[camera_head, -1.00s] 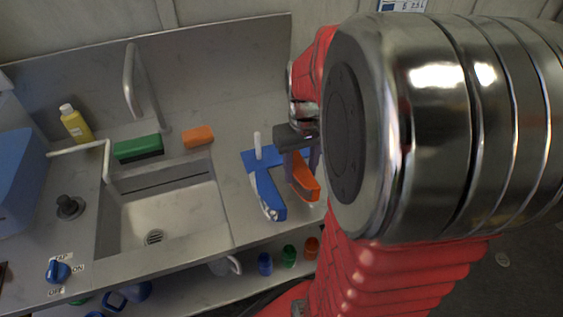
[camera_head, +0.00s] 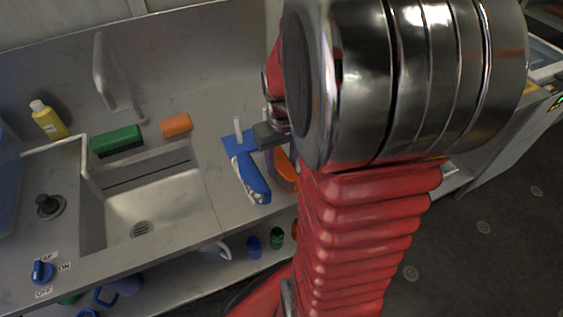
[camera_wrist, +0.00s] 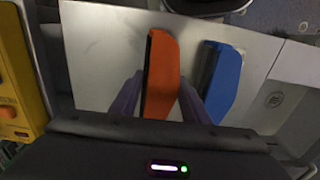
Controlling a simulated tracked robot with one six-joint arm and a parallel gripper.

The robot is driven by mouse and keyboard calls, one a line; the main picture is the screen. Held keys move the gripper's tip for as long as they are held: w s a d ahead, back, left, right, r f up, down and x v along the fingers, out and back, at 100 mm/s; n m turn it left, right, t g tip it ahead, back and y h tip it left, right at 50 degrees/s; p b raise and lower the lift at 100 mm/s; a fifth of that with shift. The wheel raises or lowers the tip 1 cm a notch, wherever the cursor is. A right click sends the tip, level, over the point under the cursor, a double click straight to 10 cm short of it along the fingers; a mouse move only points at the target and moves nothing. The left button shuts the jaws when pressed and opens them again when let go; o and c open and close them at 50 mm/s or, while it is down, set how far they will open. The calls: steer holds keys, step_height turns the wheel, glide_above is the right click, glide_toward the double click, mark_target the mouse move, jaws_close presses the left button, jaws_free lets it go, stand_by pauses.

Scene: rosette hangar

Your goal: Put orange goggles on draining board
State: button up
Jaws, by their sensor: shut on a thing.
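The orange goggles (camera_wrist: 160,70) are between the two purple fingers of my gripper (camera_wrist: 160,92) in the wrist view. My gripper is shut on them. In the head view the goggles (camera_head: 283,172) show only as a strip of orange, with my gripper (camera_head: 280,182) and arm hiding the rest. The grey metal draining board (camera_head: 215,165) lies right of the sink, and the goggles are over its right part; I cannot tell whether they touch it. A blue item (camera_head: 246,175) lies on the board just left of the goggles and also shows in the wrist view (camera_wrist: 225,82).
The sink basin (camera_head: 150,205) is left of the board. A green sponge (camera_head: 116,140), an orange sponge (camera_head: 176,125) and a yellow bottle (camera_head: 48,120) stand behind it. A tap knob (camera_head: 42,271) is at the front. Cups stand on the shelf below. A yellow thing (camera_wrist: 15,85) is left in the wrist view.

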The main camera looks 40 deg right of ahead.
mark_target(282, 161)
steer(key=shift+f, duration=0.1)
steer(key=o, duration=1.1)
steer(key=shift+c, duration=0.2)
step_height(282, 161, up, 12)
steer(key=shift+r, duration=0.2)
steer(key=s+a+r+n+t, duration=0.1)
steer(key=s+a+t, duration=0.1)
steer(key=a, duration=0.8)
steer(key=s+a+r+n+t, duration=0.2)
steer(key=a+t, duration=0.1)
steer(key=a, duration=0.7)
steer(key=shift+s+t, duration=0.3)
steer(key=shift+s, duration=0.05)
